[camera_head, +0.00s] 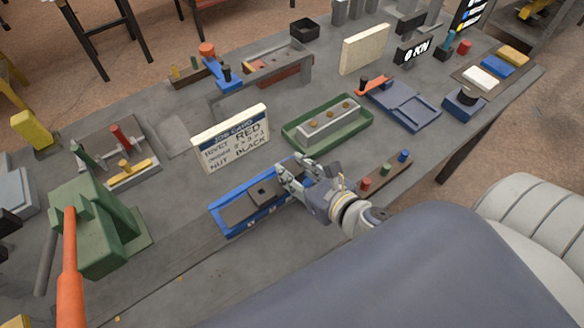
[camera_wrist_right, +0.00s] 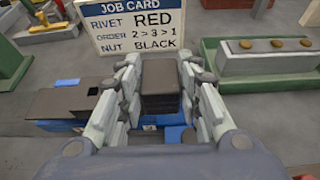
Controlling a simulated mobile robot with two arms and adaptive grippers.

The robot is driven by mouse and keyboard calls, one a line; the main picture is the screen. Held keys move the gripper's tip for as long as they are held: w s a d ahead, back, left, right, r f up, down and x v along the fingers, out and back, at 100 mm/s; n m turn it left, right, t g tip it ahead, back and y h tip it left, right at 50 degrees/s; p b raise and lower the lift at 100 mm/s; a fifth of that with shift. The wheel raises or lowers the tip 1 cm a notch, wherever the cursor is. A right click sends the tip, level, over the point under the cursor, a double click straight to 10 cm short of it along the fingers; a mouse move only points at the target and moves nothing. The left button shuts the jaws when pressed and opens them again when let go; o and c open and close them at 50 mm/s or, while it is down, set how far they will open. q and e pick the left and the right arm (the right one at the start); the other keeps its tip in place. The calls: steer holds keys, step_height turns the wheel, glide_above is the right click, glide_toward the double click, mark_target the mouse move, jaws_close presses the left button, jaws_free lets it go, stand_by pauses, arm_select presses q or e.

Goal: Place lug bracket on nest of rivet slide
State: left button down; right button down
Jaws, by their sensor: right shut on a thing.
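My right gripper (camera_head: 283,177) is over the right end of a blue tray (camera_head: 232,230). In the right wrist view its fingers (camera_wrist_right: 160,85) are closed on the sides of a dark brown block (camera_wrist_right: 162,78), likely a lug bracket, with blue tray surface below. Another dark bracket (camera_head: 262,191) with a raised, holed block lies in the tray; it also shows at left in the wrist view (camera_wrist_right: 70,103). A blue-grey slide fixture (camera_head: 408,107) with an orange handle (camera_head: 374,86) stands to the right, probably the rivet slide; I cannot make out its nest for sure. My left gripper is not in view.
A job card (camera_head: 231,139) stands just behind the tray. A green tray (camera_head: 326,122) with a grey bar is behind right. A small rack of coloured pegs (camera_head: 384,177) is by my wrist. A green press (camera_head: 93,232) with an orange lever stands left.

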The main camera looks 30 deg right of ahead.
mark_target(302, 179)
steer(key=w, duration=0.3)
steer(key=shift+d, duration=0.35)
steer(key=shift+s+f, duration=0.1)
steer(key=shift+f, duration=1.75)
steer(key=shift+f, duration=0.1)
steer(key=c, duration=1.1)
jaws_free()
steer(key=shift+s, duration=0.6)
steer(key=shift+v, duration=5.55)
